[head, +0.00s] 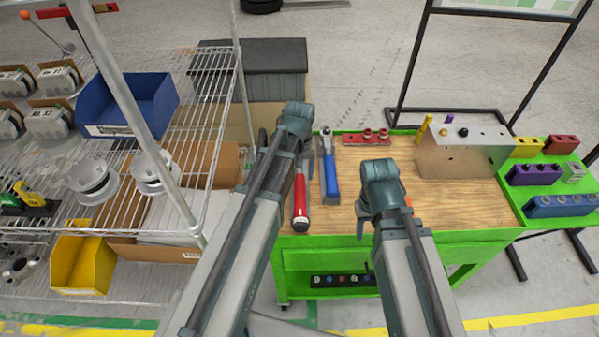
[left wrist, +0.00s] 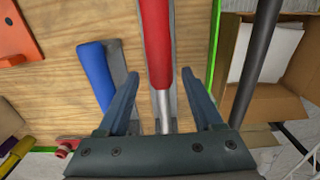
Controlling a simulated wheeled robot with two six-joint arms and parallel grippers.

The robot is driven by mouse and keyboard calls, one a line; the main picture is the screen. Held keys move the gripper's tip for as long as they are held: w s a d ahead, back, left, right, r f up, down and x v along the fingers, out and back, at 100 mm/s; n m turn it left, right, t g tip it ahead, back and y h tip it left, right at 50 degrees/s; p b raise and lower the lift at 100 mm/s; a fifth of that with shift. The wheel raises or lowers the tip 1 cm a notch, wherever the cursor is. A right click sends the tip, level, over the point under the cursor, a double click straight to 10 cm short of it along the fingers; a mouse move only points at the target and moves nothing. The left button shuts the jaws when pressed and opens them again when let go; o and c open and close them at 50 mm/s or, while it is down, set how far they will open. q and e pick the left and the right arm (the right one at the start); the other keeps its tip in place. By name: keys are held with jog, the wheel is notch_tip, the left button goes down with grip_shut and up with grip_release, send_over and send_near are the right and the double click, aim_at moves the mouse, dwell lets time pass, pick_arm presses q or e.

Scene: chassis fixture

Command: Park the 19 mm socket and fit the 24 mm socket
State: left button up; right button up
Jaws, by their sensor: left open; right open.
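A red-handled tool (head: 301,200) lies on the wooden bench top; in the left wrist view its red handle (left wrist: 156,40) and silver shaft show. A blue-handled ratchet (head: 331,175) lies just right of it, its handle (left wrist: 94,72) beside the left gripper. My left gripper (left wrist: 160,95) is open, its fingers on either side of the red tool's shaft, not visibly gripping it. My right gripper (head: 375,208) is open above the bench front, its fingers mostly hidden by the arm. A red rail (head: 352,139) with several red pieces lies at the back. Socket sizes cannot be read.
A metal chassis box (head: 462,155) stands at the bench's right. Yellow (head: 526,147), red (head: 561,145), purple (head: 535,174) and blue (head: 562,206) holders sit on the green side shelf. A wire rack (head: 190,215) with bins stands close left. The bench's middle is clear.

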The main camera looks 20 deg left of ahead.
aim_at(300, 181)
pick_arm(q)
notch_tip(300, 181, down, 6)
jog(key=b, duration=0.5)
jog(key=shift+f, duration=0.2)
pick_arm(e)
notch_tip(300, 181, down, 6)
jog(key=shift+f, duration=0.15)
pick_arm(q)
grip_shut()
dwell(0.4)
jog(key=shift+r, duration=0.25)
pick_arm(e)
jog(key=shift+r, duration=0.2)
pick_arm(q)
notch_tip(300, 181, up, 7)
jog(key=p, duration=0.7)
jog(key=shift+f, duration=0.15)
pick_arm(e)
notch_tip(300, 181, up, 7)
jog(key=shift+f, duration=0.15)
